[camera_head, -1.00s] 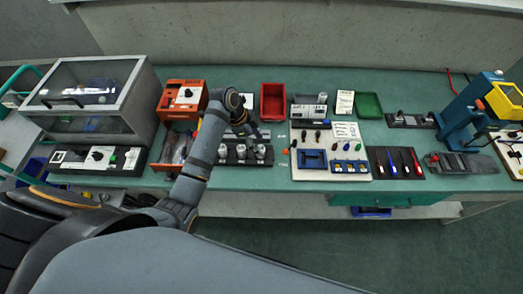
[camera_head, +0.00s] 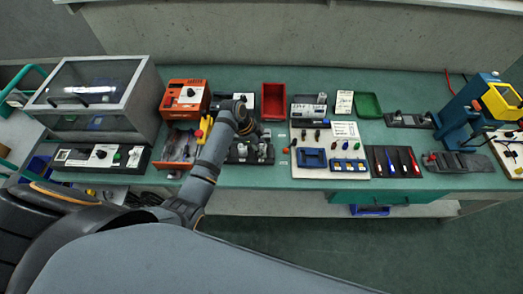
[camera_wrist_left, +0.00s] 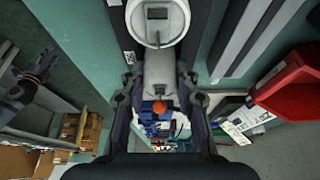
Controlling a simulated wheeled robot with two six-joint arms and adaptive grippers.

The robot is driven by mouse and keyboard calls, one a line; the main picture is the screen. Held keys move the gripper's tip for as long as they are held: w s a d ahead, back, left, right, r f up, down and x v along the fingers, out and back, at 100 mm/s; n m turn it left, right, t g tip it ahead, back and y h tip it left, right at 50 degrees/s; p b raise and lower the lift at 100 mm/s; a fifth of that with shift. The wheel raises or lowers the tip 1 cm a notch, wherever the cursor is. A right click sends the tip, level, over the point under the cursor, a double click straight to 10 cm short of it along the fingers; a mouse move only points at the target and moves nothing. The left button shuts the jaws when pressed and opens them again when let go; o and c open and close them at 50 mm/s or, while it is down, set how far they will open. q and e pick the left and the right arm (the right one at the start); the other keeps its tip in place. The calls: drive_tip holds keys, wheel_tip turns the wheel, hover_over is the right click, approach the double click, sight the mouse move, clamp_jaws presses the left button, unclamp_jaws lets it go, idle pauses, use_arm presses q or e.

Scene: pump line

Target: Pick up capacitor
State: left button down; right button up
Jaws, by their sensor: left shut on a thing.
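In the head view a black rack (camera_head: 233,158) with grey-white cylindrical parts stands at the bench's front edge. My left gripper (camera_head: 262,136) is over the rack's right part, largely hidden by its own arm. In the left wrist view my left gripper (camera_wrist_left: 158,82) is shut on a pale grey part, which I take for the capacitor (camera_wrist_left: 157,68). A white round part (camera_wrist_left: 158,30) shows just beyond it; I cannot tell whether the two are joined or whether the held part is clear of the rack. My right gripper is not in view.
An orange bin (camera_head: 178,147) stands left of the rack and a red bin (camera_head: 274,100) behind it to the right. A white board with blue fixtures (camera_head: 345,140) lies to the right. A grey glazed cabinet (camera_head: 100,95) stands at far left.

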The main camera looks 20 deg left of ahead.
use_arm(q)
drive_tip(key=shift+r, duration=0.2)
wheel_tip(320, 180, up, 2)
drive_tip(key=shift+w+r+b, duration=0.15)
drive_tip(key=shift+r+b, duration=0.05)
drive_tip(key=shift+b, duration=0.55)
drive_tip(key=s+r+p, duration=0.7)
drive_tip(key=s+r, duration=0.7)
drive_tip(key=r, duration=0.1)
drive_tip(key=shift+s+d, duration=0.15)
drive_tip(key=shift+r, duration=0.1)
